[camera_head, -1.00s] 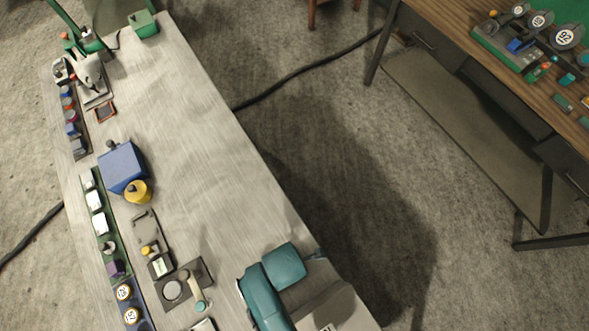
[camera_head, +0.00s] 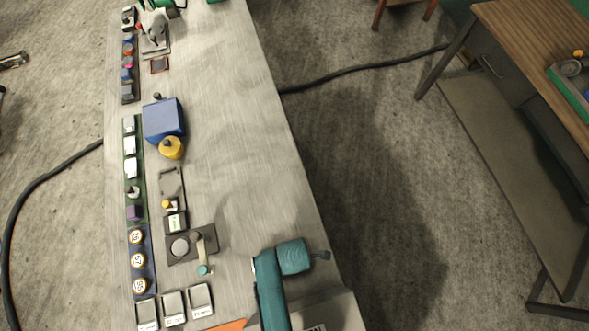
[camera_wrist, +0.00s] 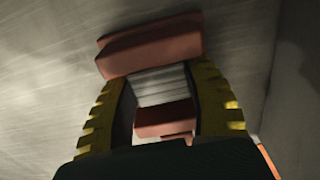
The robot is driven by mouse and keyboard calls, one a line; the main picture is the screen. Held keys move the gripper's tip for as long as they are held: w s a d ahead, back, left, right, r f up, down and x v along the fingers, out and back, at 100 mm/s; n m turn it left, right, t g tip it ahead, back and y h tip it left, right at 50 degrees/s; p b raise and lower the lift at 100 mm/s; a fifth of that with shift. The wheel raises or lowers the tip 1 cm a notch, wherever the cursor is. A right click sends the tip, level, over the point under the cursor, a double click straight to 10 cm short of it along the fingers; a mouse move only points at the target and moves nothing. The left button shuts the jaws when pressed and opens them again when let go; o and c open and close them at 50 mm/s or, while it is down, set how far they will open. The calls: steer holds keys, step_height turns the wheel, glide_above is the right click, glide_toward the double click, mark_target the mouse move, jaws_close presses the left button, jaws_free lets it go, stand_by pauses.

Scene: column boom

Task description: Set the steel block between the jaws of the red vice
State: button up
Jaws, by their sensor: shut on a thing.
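In the wrist view the steel block (camera_wrist: 160,84) is a pale silver piece with lines across it. My gripper (camera_wrist: 165,92) has dark fingers with yellow serrated edges, shut on the block from the left and right. The red vice shows as a broad far jaw (camera_wrist: 150,46) above the block in the picture and a nearer red jaw (camera_wrist: 164,122) below it. The block appears in the gap between these jaws. I cannot tell whether it rests on the vice bed. The head view does not show the block, the vice or my fingertips clearly.
In the head view a long grey workbench (camera_head: 230,130) carries a blue box (camera_head: 163,119), a yellow knob (camera_head: 171,148), a dark plate with a lever (camera_head: 190,245) and rows of switches along its left side. Its right half is mostly clear. A wooden desk (camera_head: 535,55) stands at right.

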steer(key=o, duration=1.2)
step_height(320, 180, up, 12)
steer(key=p, duration=0.2)
steer(key=w+d+r+m+t+y, duration=0.1)
steer(key=w+r+m+t, duration=0.95)
steer(key=w+r, duration=1.2)
steer(key=s+d+r+m+t, duration=0.1)
steer(key=d+r+m+t, duration=0.1)
steer(key=r, duration=0.9)
steer(key=s+d+r+m+t+h, duration=0.1)
steer(key=r+m+t, duration=0.4)
steer(key=r, duration=0.6)
steer(key=s+d+r+m+t, duration=0.2)
steer(key=s+r+m+t, duration=0.1)
steer(key=r, duration=0.9)
steer(key=shift+d+m+t, duration=0.3)
steer(key=shift+m+t, duration=0.25)
steer(key=shift+t, duration=0.3)
steer(key=shift+s, duration=0.1)
